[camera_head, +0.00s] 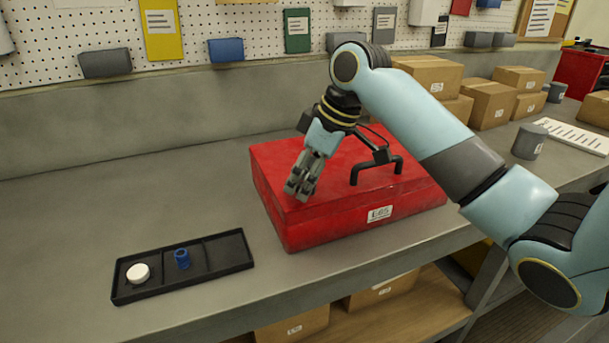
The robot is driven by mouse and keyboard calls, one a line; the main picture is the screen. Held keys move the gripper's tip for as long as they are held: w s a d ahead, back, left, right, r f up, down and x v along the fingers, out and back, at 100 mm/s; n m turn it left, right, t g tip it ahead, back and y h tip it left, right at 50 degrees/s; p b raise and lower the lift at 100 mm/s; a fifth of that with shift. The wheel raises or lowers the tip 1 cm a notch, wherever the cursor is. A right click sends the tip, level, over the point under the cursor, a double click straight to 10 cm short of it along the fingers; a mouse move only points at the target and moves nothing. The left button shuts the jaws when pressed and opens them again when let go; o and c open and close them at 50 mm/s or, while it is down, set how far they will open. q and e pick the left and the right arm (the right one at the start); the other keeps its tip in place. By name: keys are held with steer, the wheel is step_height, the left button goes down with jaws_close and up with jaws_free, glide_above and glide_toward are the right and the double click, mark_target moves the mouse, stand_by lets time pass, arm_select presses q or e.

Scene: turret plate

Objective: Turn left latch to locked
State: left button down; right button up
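My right gripper (299,188) points down at the left front part of the lid. Its fingers look close together, but I cannot tell whether they are shut or touch anything. I cannot make out a left latch; the gripper covers part of the lid there. My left gripper is out of view.
A black tray (215,259) with a white round piece (138,273) and a blue piece (182,258) lies at the front left. Cardboard boxes (489,103) and a grey cylinder (528,142) stand to the right.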

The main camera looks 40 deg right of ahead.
jaws_close()
stand_by(0.4)
steer(key=shift+r+n+p, duration=0.15)
steer(key=shift+n+p, duration=0.45)
steer(key=shift+w+d+n+g+y+p, duration=0.1)
steer(key=shift+n+g+y+p, duration=0.3)
steer(key=shift+n+p, duration=0.5)
steer(key=n, duration=0.2)
steer(key=shift+w+n+g+y, duration=0.1)
steer(key=shift+n+g+y, duration=0.2)
steer(key=shift+g, duration=0.1)
steer(key=shift+n+g, duration=0.4)
steer(key=shift+n, duration=0.8)
